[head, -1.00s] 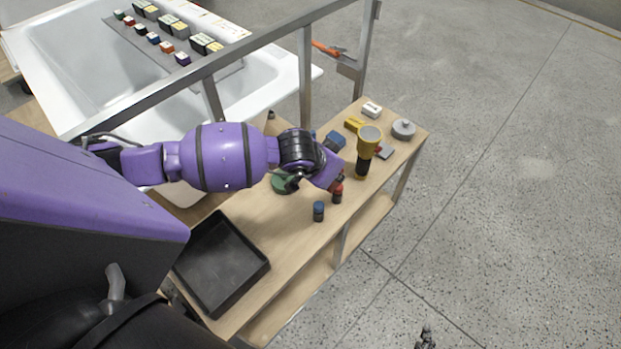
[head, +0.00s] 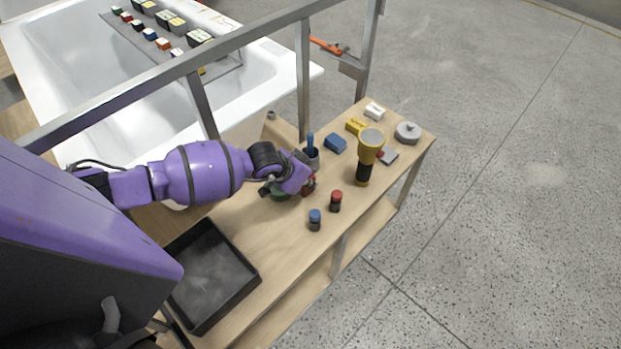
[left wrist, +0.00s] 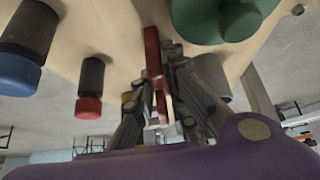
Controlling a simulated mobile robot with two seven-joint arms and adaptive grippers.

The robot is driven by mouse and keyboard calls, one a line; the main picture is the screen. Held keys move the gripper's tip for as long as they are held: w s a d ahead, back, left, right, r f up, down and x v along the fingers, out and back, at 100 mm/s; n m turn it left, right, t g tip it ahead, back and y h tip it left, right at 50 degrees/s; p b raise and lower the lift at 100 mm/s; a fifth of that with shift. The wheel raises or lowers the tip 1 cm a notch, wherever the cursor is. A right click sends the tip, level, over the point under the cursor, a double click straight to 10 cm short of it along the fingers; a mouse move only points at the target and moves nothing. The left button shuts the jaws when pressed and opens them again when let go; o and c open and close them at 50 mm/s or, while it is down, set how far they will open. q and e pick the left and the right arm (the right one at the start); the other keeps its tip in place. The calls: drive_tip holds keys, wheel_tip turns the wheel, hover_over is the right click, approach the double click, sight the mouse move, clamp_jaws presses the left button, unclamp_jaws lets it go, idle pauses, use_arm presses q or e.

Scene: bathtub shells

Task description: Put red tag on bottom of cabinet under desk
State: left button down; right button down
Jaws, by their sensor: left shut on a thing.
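My left gripper (left wrist: 160,100) is shut on a flat red tag (left wrist: 153,55), which stands between its fingers in the left wrist view. In the head view, my left gripper (head: 300,184) is low over the wooden desk (head: 268,240), with a bit of red at its tip. Whether the tag touches the desk top, I cannot tell. A green round thing (head: 280,195) is partly hidden beneath the gripper. The desk has a lower wooden shelf (head: 374,218); no closed cabinet is clearly visible. My right gripper is out of view.
A red-capped bottle (head: 336,202) and a blue-capped bottle (head: 315,220) stand near the gripper. A black tray (head: 212,280) lies at the near end. A flashlight (head: 367,158), blue block (head: 335,143) and grey round thing (head: 407,132) occupy the far end. A metal rail (head: 190,65) crosses behind.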

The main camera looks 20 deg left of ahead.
use_arm(q)
drive_tip(key=shift+r, duration=0.2)
drive_tip(key=shift+f, duration=0.25)
drive_tip(key=c, duration=1.8)
unclamp_jaws()
drive_tip(key=shift+o, duration=0.2)
drive_tip(key=shift+w+r, duration=0.1)
drive_tip(key=shift+r, duration=0.05)
